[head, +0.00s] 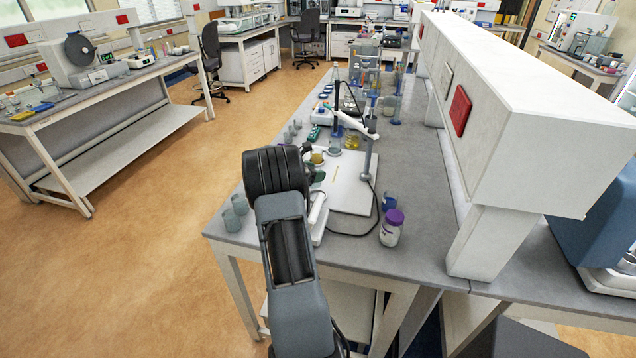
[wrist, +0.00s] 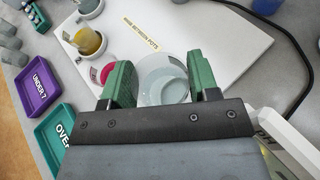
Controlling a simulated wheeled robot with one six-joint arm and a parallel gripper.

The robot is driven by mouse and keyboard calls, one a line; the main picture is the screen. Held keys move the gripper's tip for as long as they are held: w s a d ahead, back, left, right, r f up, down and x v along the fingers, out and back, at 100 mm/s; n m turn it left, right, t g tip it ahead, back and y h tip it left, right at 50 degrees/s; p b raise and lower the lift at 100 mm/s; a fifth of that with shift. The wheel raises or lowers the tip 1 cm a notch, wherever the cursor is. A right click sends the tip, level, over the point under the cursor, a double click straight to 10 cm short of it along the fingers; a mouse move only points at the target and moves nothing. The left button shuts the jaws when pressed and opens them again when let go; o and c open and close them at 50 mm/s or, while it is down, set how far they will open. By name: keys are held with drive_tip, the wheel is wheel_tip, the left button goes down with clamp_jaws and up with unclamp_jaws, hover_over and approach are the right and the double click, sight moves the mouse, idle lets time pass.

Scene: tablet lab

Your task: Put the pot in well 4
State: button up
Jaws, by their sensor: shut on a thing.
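My gripper (wrist: 160,64) has green fingers and is shut on a clear, pale pot (wrist: 164,86) in the wrist view. The pot is over the near part of a white board (wrist: 215,35); I cannot tell whether it touches the board. A pot with yellow contents (wrist: 88,40) stands at the board's left, with another pot (wrist: 90,6) beyond it. A pink-red round thing (wrist: 107,72) shows beside the left finger. In the head view my arm mostly hides the gripper and the held pot.
A purple tray marked "UNDER 7" (wrist: 36,88) and a green tray (wrist: 52,130) lie left of the board. A black cable (wrist: 305,65) curves at the right. A purple-lidded jar (head: 392,228) stands right of the board; glass beakers (head: 235,212) stand at the bench's left edge.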

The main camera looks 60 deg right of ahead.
sight(318, 184)
drive_tip(key=shift+s+d+f, duration=0.1)
drive_tip(key=shift+s+f, duration=0.45)
drive_tip(key=shift+f, duration=0.1)
drive_tip(key=f+p, duration=0.1)
drive_tip(key=f, duration=0.2)
drive_tip(key=shift+s+p, duration=0.2)
drive_tip(key=shift+p, duration=0.2)
drive_tip(key=shift+f, duration=0.35)
drive_tip(key=shift+c, duration=0.5)
drive_tip(key=o, duration=0.6)
drive_tip(key=shift+f, duration=0.1)
drive_tip(key=o, duration=0.4)
drive_tip(key=shift+r, duration=0.2)
